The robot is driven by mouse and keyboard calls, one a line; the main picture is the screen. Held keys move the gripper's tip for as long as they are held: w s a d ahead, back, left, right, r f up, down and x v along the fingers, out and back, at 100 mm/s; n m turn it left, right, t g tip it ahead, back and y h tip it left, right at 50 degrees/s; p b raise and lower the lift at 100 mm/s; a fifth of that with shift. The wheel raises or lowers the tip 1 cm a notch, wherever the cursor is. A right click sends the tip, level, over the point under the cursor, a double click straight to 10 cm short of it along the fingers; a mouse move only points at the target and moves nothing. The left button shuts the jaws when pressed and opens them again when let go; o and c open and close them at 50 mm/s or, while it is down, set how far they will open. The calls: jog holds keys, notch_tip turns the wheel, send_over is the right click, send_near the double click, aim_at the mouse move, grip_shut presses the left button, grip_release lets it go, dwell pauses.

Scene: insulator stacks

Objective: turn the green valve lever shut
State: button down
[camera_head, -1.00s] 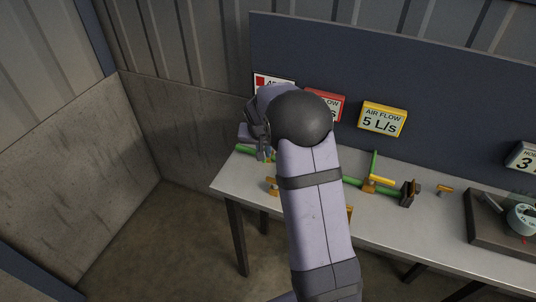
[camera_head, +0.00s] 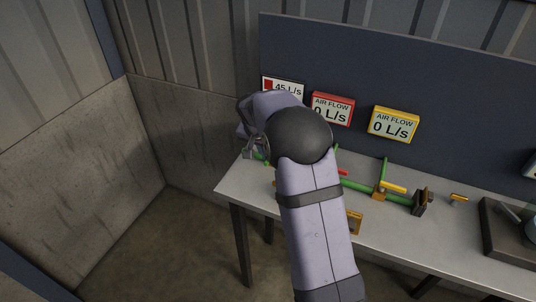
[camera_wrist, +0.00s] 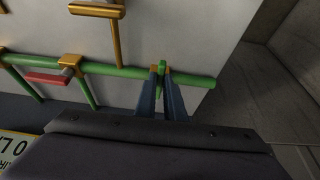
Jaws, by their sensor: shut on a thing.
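The green valve lever (camera_wrist: 162,66) shows in the wrist view as a small green piece standing across the green pipe (camera_wrist: 118,71), near the pipe's right end. My gripper (camera_wrist: 161,72) is shut on it, one blue finger on each side. Small orange parts show beside the fingertips. In the head view my gripper (camera_head: 256,148) is over the left end of the table, and my own arm hides most of the lever there. The green pipe continues to the right along the table.
A red lever (camera_wrist: 47,77) and orange fittings are on the pipe beside the gripper. A yellow lever (camera_head: 393,186) is farther right. The red sign (camera_head: 331,108) and yellow sign (camera_head: 393,124) read 0 L/s. A white sign (camera_head: 283,90) seems to read 45 L/s.

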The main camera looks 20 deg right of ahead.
jog(key=c, duration=1.8)
grip_release()
jog(key=shift+c, duration=0.2)
jog(key=b+v, duration=0.1)
jog(key=v, duration=0.6)
jog(key=shift+r+b, duration=0.25)
jog(key=shift+b, duration=0.15)
jog(key=shift+s, duration=0.1)
jog(key=s+a+f+n+g+y, duration=0.1)
jog(key=s+a+f+n, duration=0.1)
jog(key=s, duration=0.8)
jog(key=s+a+f+n+g+y+p, duration=0.1)
jog(key=s+a+f+n, duration=0.2)
jog(key=s, duration=0.7)
jog(key=s+a+f+n+g+y+p, duration=0.1)
jog(key=s+a+f+n, duration=0.2)
jog(key=s, duration=0.7)
jog(key=shift+a+f+n, duration=0.2)
jog(key=shift+a+n, duration=0.1)
jog(key=shift+n, duration=0.3)
